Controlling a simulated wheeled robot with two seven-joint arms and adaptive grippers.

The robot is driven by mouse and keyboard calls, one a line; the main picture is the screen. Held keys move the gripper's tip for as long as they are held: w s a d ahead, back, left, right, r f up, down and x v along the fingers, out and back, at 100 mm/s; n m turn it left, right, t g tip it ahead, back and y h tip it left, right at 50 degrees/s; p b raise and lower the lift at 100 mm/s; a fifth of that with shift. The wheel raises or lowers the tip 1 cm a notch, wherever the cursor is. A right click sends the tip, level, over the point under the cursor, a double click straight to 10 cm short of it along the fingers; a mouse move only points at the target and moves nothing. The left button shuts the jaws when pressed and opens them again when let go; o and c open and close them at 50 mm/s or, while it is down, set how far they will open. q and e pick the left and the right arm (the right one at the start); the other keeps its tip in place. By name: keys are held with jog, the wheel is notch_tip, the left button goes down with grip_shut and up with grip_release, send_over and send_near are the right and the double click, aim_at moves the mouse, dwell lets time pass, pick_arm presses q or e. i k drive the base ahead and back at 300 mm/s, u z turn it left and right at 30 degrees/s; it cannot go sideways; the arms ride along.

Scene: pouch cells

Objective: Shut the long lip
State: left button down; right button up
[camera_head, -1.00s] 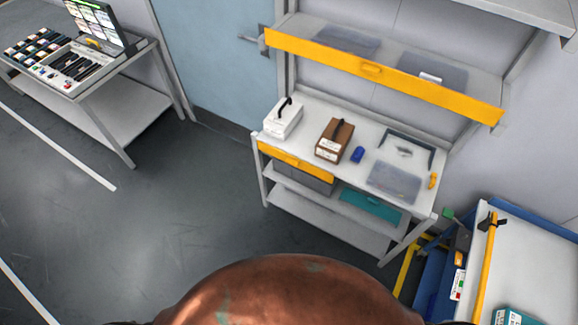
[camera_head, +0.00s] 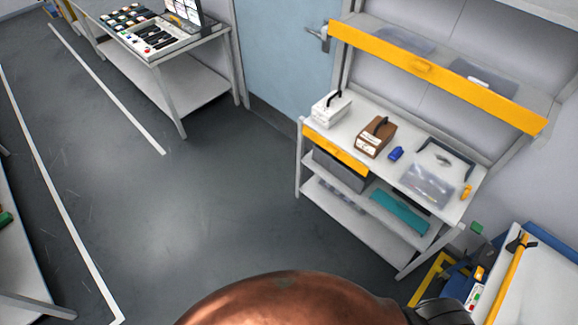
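I cannot tell whether the lip stands out from the shelf's front edge or sits flush. A shorter yellow lip (camera_head: 337,149) is at the left front of the bench below. Neither of my grippers is in view.
The white bench (camera_head: 408,172) holds a white box (camera_head: 330,109), a brown box (camera_head: 375,138), a blue item and a clear tray. A blue-edged cart (camera_head: 545,285) stands at lower right. Open grey floor lies left of the bench; another table (camera_head: 170,50) stands at upper left.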

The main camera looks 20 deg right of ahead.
aim_at(352, 161)
jog(key=u, duration=0.5)
jog(key=i, duration=0.9)
jog(key=z, duration=0.8)
